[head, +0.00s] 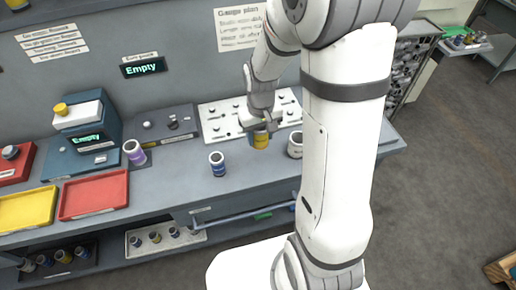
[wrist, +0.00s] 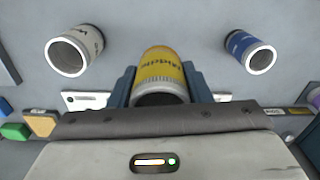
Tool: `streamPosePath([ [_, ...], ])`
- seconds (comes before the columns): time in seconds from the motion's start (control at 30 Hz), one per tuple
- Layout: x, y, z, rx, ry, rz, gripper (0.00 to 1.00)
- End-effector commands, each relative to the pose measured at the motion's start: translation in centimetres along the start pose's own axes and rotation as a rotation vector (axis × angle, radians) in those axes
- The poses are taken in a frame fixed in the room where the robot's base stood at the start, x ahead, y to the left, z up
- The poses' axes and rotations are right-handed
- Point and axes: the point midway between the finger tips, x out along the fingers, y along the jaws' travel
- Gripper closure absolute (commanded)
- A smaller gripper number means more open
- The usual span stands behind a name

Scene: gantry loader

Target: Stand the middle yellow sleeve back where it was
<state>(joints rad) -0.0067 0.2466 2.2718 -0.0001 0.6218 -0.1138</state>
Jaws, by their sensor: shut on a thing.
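The yellow sleeve (head: 261,139), marked "Middle" in the wrist view (wrist: 161,70), is between the two blue fingers of my gripper (head: 259,128). My gripper (wrist: 160,84) is shut on it. The sleeve looks roughly upright over the bench; whether its foot touches the top I cannot tell. A whitish sleeve (head: 295,145) stands to its right in the head view, and a blue sleeve (head: 217,163) stands to its left and nearer. In the wrist view the whitish sleeve (wrist: 75,50) is on the left and the blue one (wrist: 250,52) on the right, both apart from my fingers.
A white pegged board (head: 222,123) lies behind the yellow sleeve. A purple sleeve (head: 135,152), a red tray (head: 94,196) and a yellow tray (head: 27,210) are farther left on the bench (head: 175,185). Several sleeves are on the shelf below. Bare bench lies around the blue sleeve.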

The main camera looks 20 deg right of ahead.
Motion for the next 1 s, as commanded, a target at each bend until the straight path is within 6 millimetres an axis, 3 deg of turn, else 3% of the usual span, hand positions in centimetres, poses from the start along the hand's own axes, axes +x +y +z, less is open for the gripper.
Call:
streamPosePath([
  [0.2, 3.7, 0.1, 0.1, 0.003, -0.006, -0.001, 0.79],
  [0.63, 8.3, 0.3, 0.1, 0.009, -0.005, -0.001, 0.79],
  [1.0, 9.0, 0.4, 0.1, 0.011, 0.000, 0.000, 0.79],
])
